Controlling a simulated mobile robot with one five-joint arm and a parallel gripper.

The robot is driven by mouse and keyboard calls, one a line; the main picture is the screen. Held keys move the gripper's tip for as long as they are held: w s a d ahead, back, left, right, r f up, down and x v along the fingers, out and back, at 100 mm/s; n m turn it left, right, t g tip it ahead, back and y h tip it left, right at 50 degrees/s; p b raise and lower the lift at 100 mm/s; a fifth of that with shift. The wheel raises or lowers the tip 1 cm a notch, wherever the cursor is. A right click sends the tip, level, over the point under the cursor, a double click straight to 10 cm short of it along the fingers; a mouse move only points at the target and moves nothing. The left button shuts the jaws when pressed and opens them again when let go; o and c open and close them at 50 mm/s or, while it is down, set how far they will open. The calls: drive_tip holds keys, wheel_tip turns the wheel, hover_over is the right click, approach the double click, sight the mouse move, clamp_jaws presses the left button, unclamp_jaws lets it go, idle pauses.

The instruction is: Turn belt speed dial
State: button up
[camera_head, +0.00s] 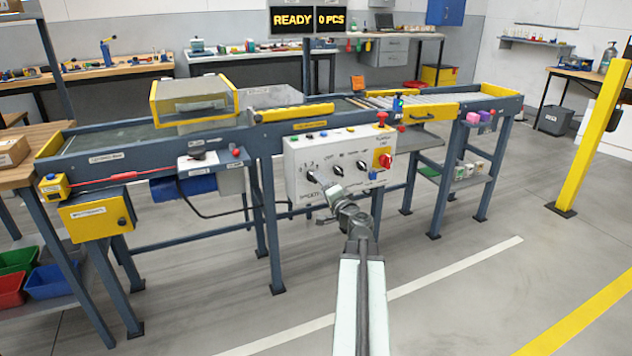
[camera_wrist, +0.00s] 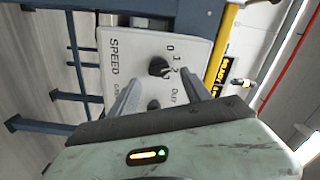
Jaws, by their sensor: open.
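The belt speed dial is a black knob (camera_wrist: 159,67) on a white panel in the wrist view. The word SPEED and a number scale are printed beside it. In the head view the white control box (camera_head: 331,151) hangs on the conveyor's front, with the dial near its left end, partly hidden by my gripper (camera_head: 319,186). In the wrist view my gripper (camera_wrist: 163,82) is open, with one finger on each side. The dial shows just beyond the fingertips, between them, and nothing is held. Contact with the panel cannot be told.
A second black knob (camera_wrist: 153,104) shows between the fingers. More black knobs, a red-and-yellow switch (camera_head: 385,160) and a red button (camera_head: 382,117) are on the box. A sign (camera_head: 292,20) reads READY, 0 PCS. A yellow post (camera_head: 590,135) stands right; the floor in front is clear.

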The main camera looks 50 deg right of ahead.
sight(315, 180)
drive_tip(key=x, duration=0.5)
drive_tip(key=shift+w, duration=0.2)
clamp_jaws()
drive_tip(key=shift+m, duration=0.3)
drive_tip(key=m, duration=0.3)
drive_tip(key=shift+f, duration=0.15)
drive_tip(key=m, duration=0.8)
drive_tip(key=shift+f+m, duration=0.15)
drive_tip(key=shift+m, duration=0.15)
drive_tip(key=shift+a+m+b, duration=0.1)
drive_tip(key=shift+m+b, duration=0.2)
drive_tip(key=shift+m, duration=1.5)
